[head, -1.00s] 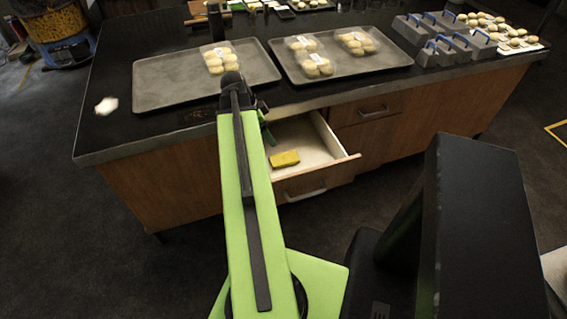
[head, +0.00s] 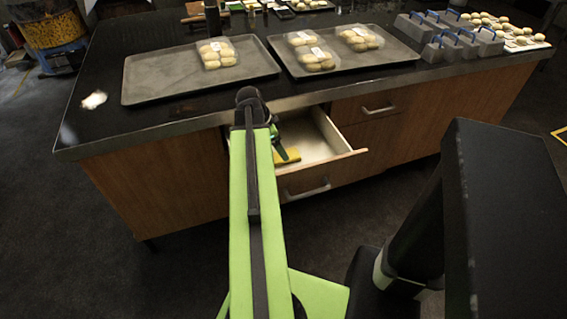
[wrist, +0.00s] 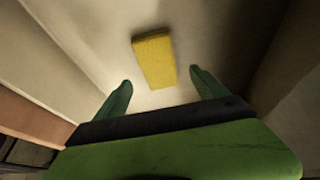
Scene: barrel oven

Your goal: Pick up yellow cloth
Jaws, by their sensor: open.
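The yellow cloth (wrist: 154,60) lies as a flat folded block on the pale floor of an open drawer. In the head view the cloth (head: 292,154) shows only in part, with my arm and gripper in front of its left side. My gripper (wrist: 160,95) is open and empty. In the wrist view its two green fingers stand apart, and the cloth lies ahead of them, roughly centred between them and not touched. In the head view my gripper (head: 279,146) is at the drawer's left part, mostly hidden by my arm.
The drawer (head: 345,157) is pulled out from a wooden counter (head: 160,185), with its walls close on both sides of my gripper. On the dark top are two grey trays (head: 150,92) with packed buns (head: 218,53) and grey blue-handled boxes (head: 465,44).

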